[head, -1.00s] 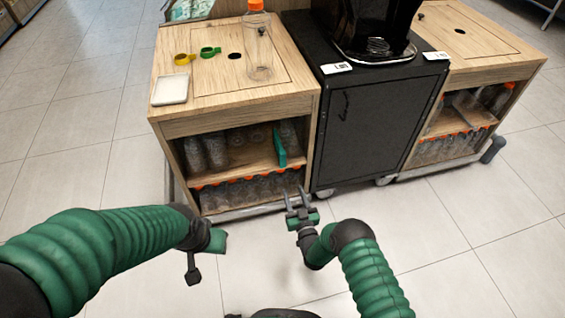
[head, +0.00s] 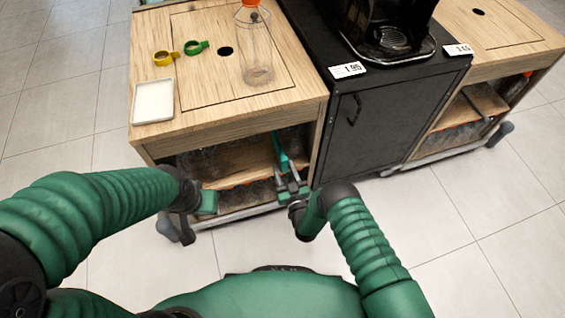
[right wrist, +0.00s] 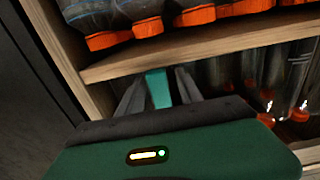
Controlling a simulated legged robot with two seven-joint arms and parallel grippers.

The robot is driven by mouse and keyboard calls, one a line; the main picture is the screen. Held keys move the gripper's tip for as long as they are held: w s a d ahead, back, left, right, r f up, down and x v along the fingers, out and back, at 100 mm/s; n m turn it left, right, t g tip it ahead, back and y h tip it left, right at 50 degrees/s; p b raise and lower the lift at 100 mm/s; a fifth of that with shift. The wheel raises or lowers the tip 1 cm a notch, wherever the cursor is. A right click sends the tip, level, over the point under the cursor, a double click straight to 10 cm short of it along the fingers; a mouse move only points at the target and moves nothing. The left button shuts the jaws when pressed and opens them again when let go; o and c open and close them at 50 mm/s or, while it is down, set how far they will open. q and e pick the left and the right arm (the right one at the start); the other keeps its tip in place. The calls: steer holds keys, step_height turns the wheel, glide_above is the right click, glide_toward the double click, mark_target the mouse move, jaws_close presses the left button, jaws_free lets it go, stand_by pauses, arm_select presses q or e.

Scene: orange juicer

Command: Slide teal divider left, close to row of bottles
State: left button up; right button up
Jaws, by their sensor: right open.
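The teal divider (head: 281,150) stands on the upper shelf of the left wooden cabinet, near its right end. My right gripper (head: 290,178) is at the shelf's front edge. In the right wrist view, which looks upside down, the divider (right wrist: 158,89) shows between the two open fingers (right wrist: 160,95); I cannot tell if they touch it. Clear bottles (head: 205,160) stand on the left part of that shelf, partly hidden, and bottles also show at the right in the right wrist view (right wrist: 240,68). My left gripper (head: 187,215) is near the cabinet's lower left; its jaws are unclear.
Orange-capped bottles (right wrist: 195,17) fill the lower shelf. A black cabinet (head: 370,125) stands close on the right.

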steer(key=shift+d, duration=0.15)
steer(key=shift+c, duration=0.8)
jaws_close()
stand_by(0.4)
